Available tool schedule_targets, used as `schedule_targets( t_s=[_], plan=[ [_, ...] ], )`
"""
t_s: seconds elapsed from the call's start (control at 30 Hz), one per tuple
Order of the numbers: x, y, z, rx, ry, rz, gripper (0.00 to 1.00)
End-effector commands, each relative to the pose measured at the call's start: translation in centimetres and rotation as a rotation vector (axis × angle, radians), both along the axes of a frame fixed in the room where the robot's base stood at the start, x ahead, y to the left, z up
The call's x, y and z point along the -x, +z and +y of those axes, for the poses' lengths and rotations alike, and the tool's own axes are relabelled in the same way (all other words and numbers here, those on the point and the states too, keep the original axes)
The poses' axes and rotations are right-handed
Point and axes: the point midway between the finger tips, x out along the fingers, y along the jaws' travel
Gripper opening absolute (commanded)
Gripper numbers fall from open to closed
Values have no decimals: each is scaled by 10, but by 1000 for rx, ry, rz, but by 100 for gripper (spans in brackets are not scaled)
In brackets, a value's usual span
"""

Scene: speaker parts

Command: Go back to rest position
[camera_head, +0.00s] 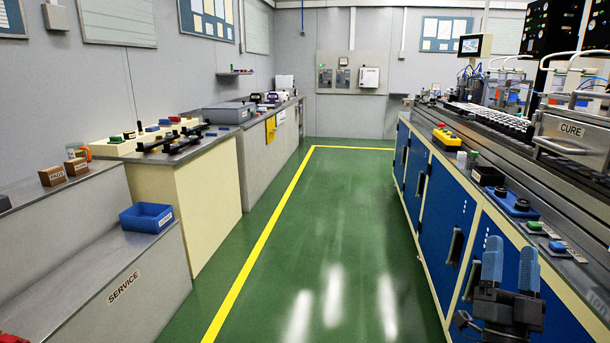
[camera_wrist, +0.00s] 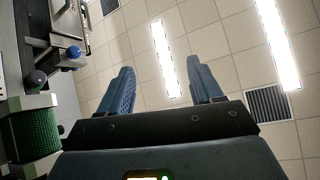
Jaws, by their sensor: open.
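My gripper (camera_head: 509,262) shows at the lower right of the head view, in front of the blue cabinet doors of the right-hand bench. Its two blue ribbed fingers point up and stand apart, with nothing between them. In the wrist view my gripper (camera_wrist: 165,88) is also open and empty, with the tiled ceiling and its lights behind the fingers. Equipment shows at the left edge of the wrist view, apart from the fingers.
The right bench (camera_head: 440,215) carries a CURE station (camera_head: 570,130), a yellow-and-red button box (camera_head: 446,137) and a blue control box (camera_head: 513,204). At left are a SERVICE bench (camera_head: 125,285) and a blue bin (camera_head: 147,217). The green floor (camera_head: 330,230) between is clear.

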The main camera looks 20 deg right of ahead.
Motion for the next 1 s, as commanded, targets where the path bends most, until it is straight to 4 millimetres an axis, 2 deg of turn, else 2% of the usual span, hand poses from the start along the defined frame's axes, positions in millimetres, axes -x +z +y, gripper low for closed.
schedule_targets(
  t_s=[0.27,0.5,0.73,1.0],
  plan=[
    [54,-48,73,78,164,321,65],
    [113,-80,137,101,296,582,65],
    [180,-95,193,93,410,824,65],
    [254,-91,246,49,514,1077,65]
  ],
)
